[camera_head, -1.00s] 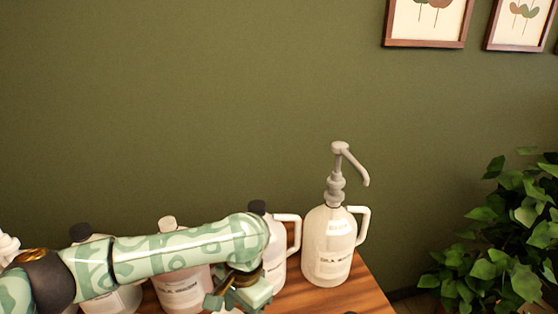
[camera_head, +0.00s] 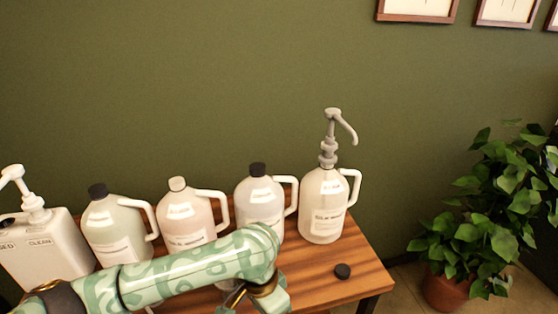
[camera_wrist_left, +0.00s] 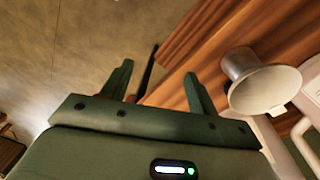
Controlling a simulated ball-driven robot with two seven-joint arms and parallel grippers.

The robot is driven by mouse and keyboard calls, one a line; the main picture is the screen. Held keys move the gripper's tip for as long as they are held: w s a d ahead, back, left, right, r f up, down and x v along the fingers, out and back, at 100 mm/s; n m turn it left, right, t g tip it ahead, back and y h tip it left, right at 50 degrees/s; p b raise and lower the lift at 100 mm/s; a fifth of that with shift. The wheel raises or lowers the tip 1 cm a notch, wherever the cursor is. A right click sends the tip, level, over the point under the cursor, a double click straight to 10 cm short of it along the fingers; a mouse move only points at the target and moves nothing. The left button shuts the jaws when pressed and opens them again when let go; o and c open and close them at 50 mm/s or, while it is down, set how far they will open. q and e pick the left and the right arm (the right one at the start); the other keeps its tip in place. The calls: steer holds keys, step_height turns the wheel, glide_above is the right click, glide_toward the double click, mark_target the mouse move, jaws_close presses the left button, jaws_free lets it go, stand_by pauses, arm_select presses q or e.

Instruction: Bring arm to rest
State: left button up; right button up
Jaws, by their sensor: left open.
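My left arm comes in from the left across the front of the table in the head view. Its wrist bends down at the bottom edge, where the fingers are cut off. In the left wrist view my left gripper (camera_wrist_left: 158,84) is open, its two green fingers apart with nothing between them. A jug with a grey pump (camera_head: 326,205) stands upright at the right end of the row, apart from my arm. My right gripper is not in view.
Three capped jugs, greenish (camera_head: 115,228), pinkish (camera_head: 186,216) and clear (camera_head: 260,202), stand on the wooden table (camera_head: 345,255). A white pump container (camera_head: 45,250) is at left. A plant (camera_head: 480,230) stands beyond.

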arm_select(q)
steer(key=s+d+f+m+t+h, duration=0.1)
steer(key=s+d+h, duration=0.2)
steer(key=d, duration=0.1)
steer(key=s+a+f+n+t+y, duration=0.15)
steer(key=s+a+t+y, duration=0.35)
steer(key=a, duration=1.1)
steer(key=s+a+n+t+y, duration=0.1)
steer(key=s+a+n+y, duration=0.45)
steer(key=a, duration=0.95)
steer(key=s+d+f+m+g+h, duration=0.1)
steer(key=s+f+h, duration=0.1)
steer(key=f, duration=0.7)
steer(key=s+d+f+g+h, duration=0.1)
steer(key=s+d+f, duration=0.15)
steer(key=f, duration=0.55)
steer(key=s+d+f+m+g+h, duration=0.1)
steer(key=s+f+h, duration=0.1)
steer(key=f, duration=0.7)
steer(key=s+f+n+g, duration=0.1)
steer(key=s+f, duration=0.6)
steer(key=s, duration=0.3)
steer(key=s+f+n+g+h, duration=0.1)
steer(key=s+f+g, duration=0.1)
steer(key=s+f, duration=0.5)
steer(key=s, duration=0.3)
steer(key=shift+a+f+n, duration=0.2)
steer(key=shift+a+n, duration=0.05)
steer(key=shift+n, duration=0.15)
